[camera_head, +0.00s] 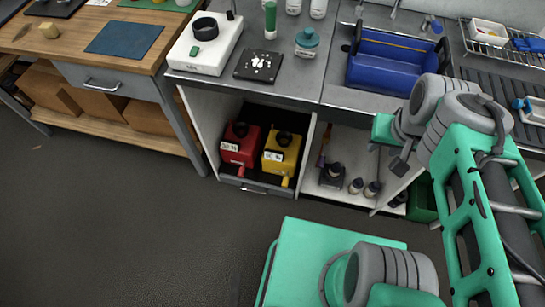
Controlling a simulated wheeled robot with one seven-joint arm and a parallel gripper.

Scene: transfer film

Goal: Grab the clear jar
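The clear jar (306,48) has a teal lid and a see-through body. It stands upright on the grey counter at the top middle, just right of a black square plate with white pieces. My arm reaches in from the right, and its wrist end is at the front of the counter, below and right of the jar. Small dark parts at that end seem to be my gripper (390,155). It is well apart from the jar, and I cannot make out its fingers clearly.
Left of the jar are a black plate (258,66), a green-labelled tube (270,20) and a white device (206,43). White bottles (318,8) stand behind it. A blue basin (388,62) is to the right. Red (240,146) and yellow (281,153) containers sit below. Open floor lies left.

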